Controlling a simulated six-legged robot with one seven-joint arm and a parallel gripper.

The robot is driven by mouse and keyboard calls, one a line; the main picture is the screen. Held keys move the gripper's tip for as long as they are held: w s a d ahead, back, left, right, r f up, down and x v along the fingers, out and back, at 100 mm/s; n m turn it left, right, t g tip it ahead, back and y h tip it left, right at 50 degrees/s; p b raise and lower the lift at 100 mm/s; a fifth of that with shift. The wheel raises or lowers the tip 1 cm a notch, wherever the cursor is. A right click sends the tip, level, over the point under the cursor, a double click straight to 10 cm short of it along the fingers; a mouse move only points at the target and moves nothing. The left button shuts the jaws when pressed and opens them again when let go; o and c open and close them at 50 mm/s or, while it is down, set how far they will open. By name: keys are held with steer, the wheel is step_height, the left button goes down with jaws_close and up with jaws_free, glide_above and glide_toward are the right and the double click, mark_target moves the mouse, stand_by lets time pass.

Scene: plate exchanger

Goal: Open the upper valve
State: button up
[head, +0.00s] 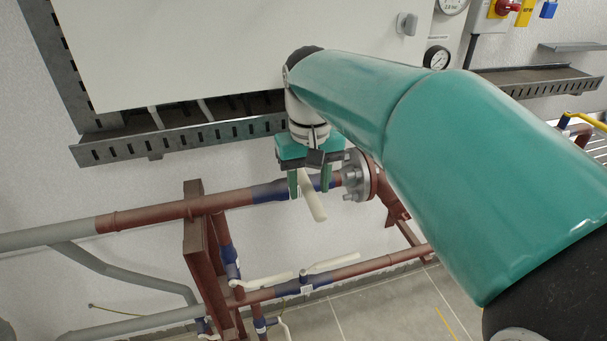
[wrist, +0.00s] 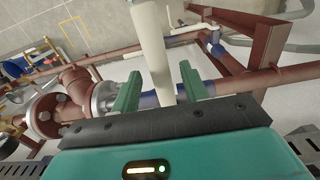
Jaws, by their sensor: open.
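The upper valve is a blue body (head: 270,191) on the upper red-brown pipe, with a cream lever (head: 313,197) slanting down to the right. My gripper (head: 309,187) points down at this lever with its green fingers open. In the wrist view the lever (wrist: 150,40) runs between the two fingers of my gripper (wrist: 160,72). Gaps show on both sides of the lever there, so the fingers do not look closed on it. The lever's pivot end is hidden behind the gripper's dark front edge.
A grey flange (head: 357,176) sits just right of the fingers. Lower valves with cream levers (head: 331,263) are on the lower pipe. A red-brown upright (head: 196,245) stands to the left. A perforated metal tray (head: 180,135) and white cabinet (head: 200,50) are above and behind.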

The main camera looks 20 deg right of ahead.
jaws_close()
steer(key=shift+d, duration=0.1)
steer(key=w+d+n, duration=0.4)
steer(key=d+n, duration=0.5)
steer(key=n, duration=0.1)
steer(key=shift+w+d+n, duration=0.25)
steer(key=shift+w+n, duration=0.05)
steer(key=shift+w, duration=0.1)
steer(key=shift+r, duration=0.1)
stand_by(0.4)
jaws_free()
